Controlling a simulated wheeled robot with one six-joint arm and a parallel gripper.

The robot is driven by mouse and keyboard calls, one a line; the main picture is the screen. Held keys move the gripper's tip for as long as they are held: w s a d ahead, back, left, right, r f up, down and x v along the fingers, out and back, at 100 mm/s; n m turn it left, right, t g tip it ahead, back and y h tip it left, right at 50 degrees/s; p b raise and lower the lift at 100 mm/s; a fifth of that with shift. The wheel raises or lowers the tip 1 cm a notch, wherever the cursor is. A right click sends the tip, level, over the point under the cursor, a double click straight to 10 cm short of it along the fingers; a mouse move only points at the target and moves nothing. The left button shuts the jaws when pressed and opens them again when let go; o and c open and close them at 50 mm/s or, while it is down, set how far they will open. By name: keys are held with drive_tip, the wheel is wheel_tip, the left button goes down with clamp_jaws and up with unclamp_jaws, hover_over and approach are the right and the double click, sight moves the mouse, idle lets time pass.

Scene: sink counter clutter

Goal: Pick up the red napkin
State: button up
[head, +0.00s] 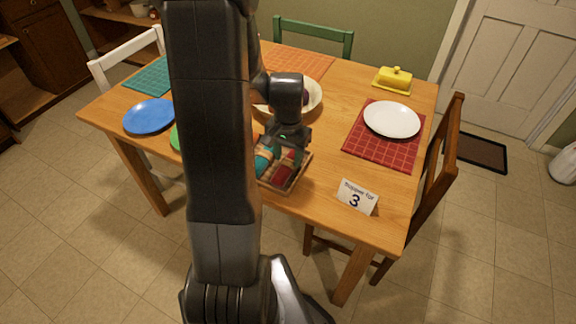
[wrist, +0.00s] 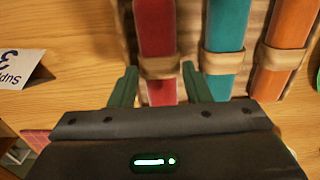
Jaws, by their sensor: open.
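The red napkin (wrist: 156,30) is a rolled cloth with a tan ring around it, lying in a wooden tray (head: 300,176). In the head view the red napkin (head: 284,172) is at the tray's right side, partly under my gripper. My gripper (wrist: 158,82) is open, its two green fingers on either side of the red roll's near end in the wrist view. In the head view my gripper (head: 287,158) is over the tray. I cannot tell whether the fingers touch the napkin.
A teal napkin (wrist: 225,30) and an orange napkin (wrist: 290,30) lie beside the red one. A "3" card (head: 357,196) stands right of the tray. A white plate (head: 392,119) sits on a red placemat (head: 372,146). A bowl (head: 316,97) is behind my gripper.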

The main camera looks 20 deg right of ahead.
drive_tip(key=shift+f, duration=0.95)
drive_tip(key=c, duration=0.6)
drive_tip(key=shift+c, duration=0.2)
